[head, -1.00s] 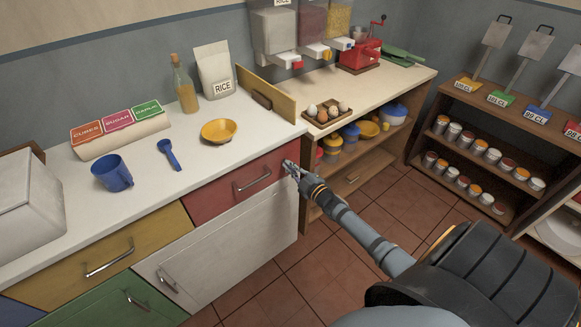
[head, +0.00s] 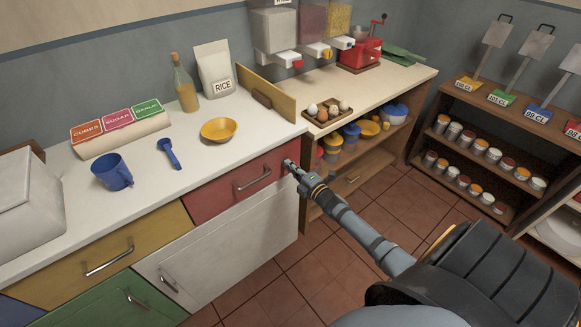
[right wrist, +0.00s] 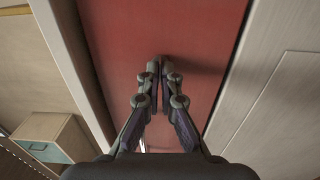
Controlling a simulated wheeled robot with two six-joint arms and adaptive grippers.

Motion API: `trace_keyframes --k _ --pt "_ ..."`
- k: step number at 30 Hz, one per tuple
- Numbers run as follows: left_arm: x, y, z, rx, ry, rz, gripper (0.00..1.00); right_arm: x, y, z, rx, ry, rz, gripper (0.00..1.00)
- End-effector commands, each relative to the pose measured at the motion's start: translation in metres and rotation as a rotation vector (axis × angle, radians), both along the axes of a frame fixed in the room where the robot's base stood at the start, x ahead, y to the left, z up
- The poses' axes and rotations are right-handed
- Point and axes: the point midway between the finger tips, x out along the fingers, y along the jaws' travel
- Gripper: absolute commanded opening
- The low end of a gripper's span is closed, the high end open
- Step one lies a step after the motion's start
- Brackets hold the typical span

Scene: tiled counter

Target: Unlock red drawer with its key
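The red drawer (head: 240,185) is closed, at the right end of the counter front, with a metal bar handle (head: 253,179). My right gripper (head: 289,163) is at the drawer's upper right corner. In the right wrist view the red drawer front (right wrist: 190,30) fills the middle, and the gripper's two fingertips (right wrist: 160,66) are nearly together against it. The narrow gap and the turned wrist fit a thin key pinched there, but the fingers hide the key and lock. My left gripper is not in view.
On the white counter (head: 70,215) stand a blue mug (head: 112,172), a blue scoop (head: 169,154), a yellow bowl (head: 219,130), a bottle (head: 185,88) and a rice bag (head: 214,72). An open wooden shelf (head: 385,140) adjoins the drawer on the right. The floor in front is clear.

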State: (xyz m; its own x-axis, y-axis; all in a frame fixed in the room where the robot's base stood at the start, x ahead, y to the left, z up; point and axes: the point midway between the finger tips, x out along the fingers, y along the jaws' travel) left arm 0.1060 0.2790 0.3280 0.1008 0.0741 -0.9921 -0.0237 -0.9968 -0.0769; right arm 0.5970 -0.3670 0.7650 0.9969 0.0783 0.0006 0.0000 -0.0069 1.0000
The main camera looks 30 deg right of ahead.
Motion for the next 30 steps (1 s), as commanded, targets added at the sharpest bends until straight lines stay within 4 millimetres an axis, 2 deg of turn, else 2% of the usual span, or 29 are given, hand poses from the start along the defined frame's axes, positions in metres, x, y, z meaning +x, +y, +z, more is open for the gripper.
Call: trace_keyframes --k 16,21,30 --pt "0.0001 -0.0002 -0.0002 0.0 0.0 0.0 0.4 -0.0004 0.0 -0.001 -0.023 0.0 0.0 0.0" --pt "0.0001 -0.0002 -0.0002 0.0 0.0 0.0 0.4 -0.0004 0.0 -0.0009 -0.023 0.0 0.0 0.24" --pt "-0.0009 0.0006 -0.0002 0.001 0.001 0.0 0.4 -0.001 -0.0001 -0.0006 -0.022 -0.001 0.0 0.25"
